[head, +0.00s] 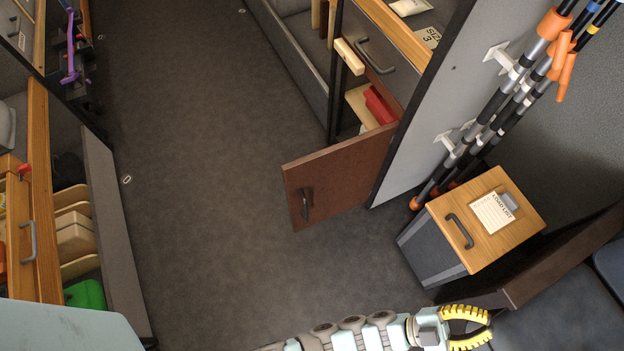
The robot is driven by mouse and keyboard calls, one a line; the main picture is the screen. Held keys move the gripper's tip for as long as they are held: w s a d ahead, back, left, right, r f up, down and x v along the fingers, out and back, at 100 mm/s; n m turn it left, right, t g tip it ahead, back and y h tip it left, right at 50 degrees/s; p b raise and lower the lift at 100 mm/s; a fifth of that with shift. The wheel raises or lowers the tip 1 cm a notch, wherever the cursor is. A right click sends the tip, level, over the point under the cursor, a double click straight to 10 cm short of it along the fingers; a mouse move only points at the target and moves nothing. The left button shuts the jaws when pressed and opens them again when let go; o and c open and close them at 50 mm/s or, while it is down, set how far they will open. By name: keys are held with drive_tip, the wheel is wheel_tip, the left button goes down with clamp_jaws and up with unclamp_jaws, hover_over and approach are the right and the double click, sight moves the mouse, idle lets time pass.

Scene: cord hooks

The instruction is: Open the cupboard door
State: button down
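The cupboard door (345,178) is a reddish-brown panel in the middle of the head view. It stands swung out from the cupboard, at an angle over the floor. Its dark handle (306,204) is near the free edge at the left. The cupboard interior behind it is partly visible, with a red object (379,105) in it. My gripper (491,326) has yellow fingers and is at the bottom right, well away from the door. Its fingertips are apart, and nothing shows between them.
Several poles (490,130) hang on the grey wall panel. Open shelving (75,230) lines the left. The dark floor (220,180) is mostly clear.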

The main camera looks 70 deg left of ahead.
drive_tip(key=w+f+m+g+y+b, duration=0.1)
drive_tip(key=w+f+g+y, duration=0.15)
drive_tip(key=f, duration=0.65)
drive_tip(key=w+f+m+g+y+b, duration=0.1)
drive_tip(key=w+f+g+y, duration=0.2)
drive_tip(key=f, duration=0.6)
drive_tip(key=n+g+y+b, duration=0.6)
drive_tip(key=n+g+y, duration=0.4)
drive_tip(key=g+y, duration=1)
approach(302, 174)
drive_tip(key=shift+t+y, duration=0.55)
drive_tip(key=shift+t, duration=0.1)
drive_tip(key=shift+s+a+f+p, duration=0.1)
drive_tip(key=shift+s+a+p, duration=0.1)
drive_tip(key=shift+a, duration=1.15)
drive_tip(key=shift+s+a+f+p, duration=0.1)
drive_tip(key=shift+s+a+p, duration=0.15)
drive_tip(key=shift+a, duration=1.15)
drive_tip(key=shift+s+a+f+p, duration=0.1)
drive_tip(key=shift+s+a+p, duration=0.1)
drive_tip(key=shift+a, duration=1.15)
drive_tip(key=shift+w, duration=0.15)
